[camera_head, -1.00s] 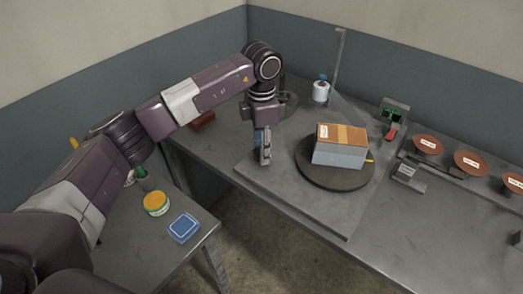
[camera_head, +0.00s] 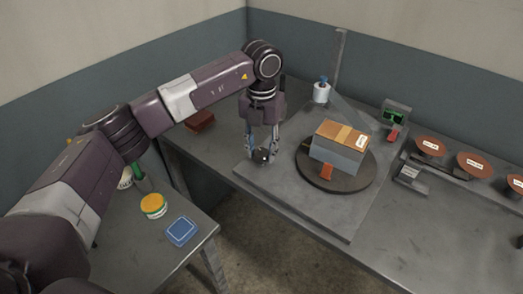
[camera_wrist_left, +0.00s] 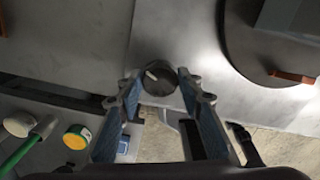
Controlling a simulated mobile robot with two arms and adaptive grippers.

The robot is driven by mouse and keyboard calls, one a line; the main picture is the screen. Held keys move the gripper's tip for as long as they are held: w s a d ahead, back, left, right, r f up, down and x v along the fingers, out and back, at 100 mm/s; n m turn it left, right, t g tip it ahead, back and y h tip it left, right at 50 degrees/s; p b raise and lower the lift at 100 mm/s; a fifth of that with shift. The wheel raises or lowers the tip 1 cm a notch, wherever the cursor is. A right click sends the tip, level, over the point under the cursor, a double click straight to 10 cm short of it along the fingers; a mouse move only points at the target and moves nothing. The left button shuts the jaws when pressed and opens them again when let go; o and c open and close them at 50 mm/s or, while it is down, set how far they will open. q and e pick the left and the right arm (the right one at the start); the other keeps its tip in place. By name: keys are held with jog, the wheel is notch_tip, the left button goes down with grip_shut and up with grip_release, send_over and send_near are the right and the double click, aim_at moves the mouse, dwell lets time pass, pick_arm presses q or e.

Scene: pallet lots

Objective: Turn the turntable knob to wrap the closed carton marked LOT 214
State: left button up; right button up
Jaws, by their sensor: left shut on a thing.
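The turntable knob (camera_wrist_left: 158,77), dark and round with a pale pointer line, sits on the grey base plate. My left gripper (camera_head: 262,153) points down at it, and in the left wrist view its fingers (camera_wrist_left: 157,79) are shut on the knob's sides. The carton (camera_head: 338,157) stands on the dark round turntable (camera_head: 350,184), with a brown top, a tan tape strip, greyish sides and a white label too small to read. An orange tab (camera_head: 326,172) shows at the turntable's near side. My right gripper is out of view.
A white film roll (camera_head: 321,92) stands by a post (camera_head: 337,65), with clear film reaching toward the carton. A box with a green display (camera_head: 395,115) and reddish discs (camera_head: 473,165) are at right. A yellow-lidded jar (camera_head: 153,205) and blue box (camera_head: 181,231) are on the left table.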

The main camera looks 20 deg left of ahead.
aim_at(261, 152)
pick_arm(q)
jog(key=shift+r+n, duration=0.1)
jog(key=shift+n, duration=1)
jog(key=o, duration=1.2)
jog(key=shift+c, duration=0.2)
notch_tip(261, 152, up, 12)
dwell(0.7)
